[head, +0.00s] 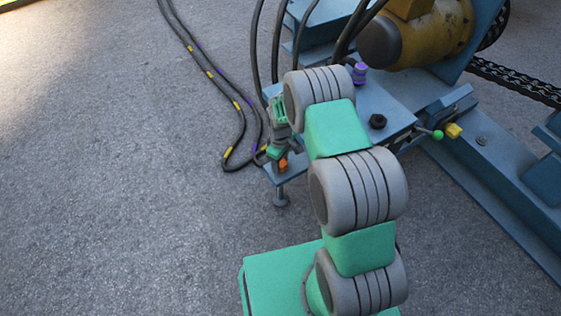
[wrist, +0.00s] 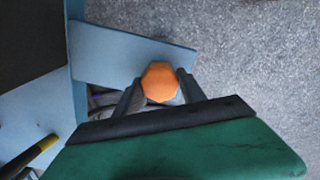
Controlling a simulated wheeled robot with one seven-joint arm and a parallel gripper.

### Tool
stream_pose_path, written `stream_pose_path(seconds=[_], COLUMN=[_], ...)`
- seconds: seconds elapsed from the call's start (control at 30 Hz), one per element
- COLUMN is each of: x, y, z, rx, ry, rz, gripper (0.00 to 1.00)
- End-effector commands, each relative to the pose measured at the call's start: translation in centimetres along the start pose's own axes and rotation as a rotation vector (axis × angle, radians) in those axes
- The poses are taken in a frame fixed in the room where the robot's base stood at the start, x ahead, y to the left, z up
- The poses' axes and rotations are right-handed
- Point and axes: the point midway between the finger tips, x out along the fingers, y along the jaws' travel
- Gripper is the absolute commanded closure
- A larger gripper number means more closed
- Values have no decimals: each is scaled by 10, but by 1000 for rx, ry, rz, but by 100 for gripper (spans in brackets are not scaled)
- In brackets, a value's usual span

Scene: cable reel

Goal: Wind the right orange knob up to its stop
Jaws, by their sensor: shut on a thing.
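The orange knob (wrist: 160,82) shows in the wrist view as an orange, many-sided top between my two fingers. My gripper (wrist: 158,88) is shut on it, with one dark finger on each side. In the head view the orange knob (head: 283,164) is a small patch at the near left corner of the blue machine frame, just under my gripper (head: 278,155). My arm hides part of the frame beside it. I cannot tell how far the knob is turned.
A blue plate (wrist: 125,58) lies beside the knob. Black cables with yellow marks (head: 237,105) run across the grey floor to the left. A purple knob (head: 359,72), a black knob (head: 378,121), a green ball (head: 437,135) and a yellow block (head: 453,130) are on the machine.

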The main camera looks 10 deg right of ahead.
Motion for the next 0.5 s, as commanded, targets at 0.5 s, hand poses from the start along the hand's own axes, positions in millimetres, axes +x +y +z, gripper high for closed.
stream_pose_path(seconds=[0.5], x=[0], y=[0], z=[1], rx=[-337], ry=[-1], rz=[0], gripper=[93])
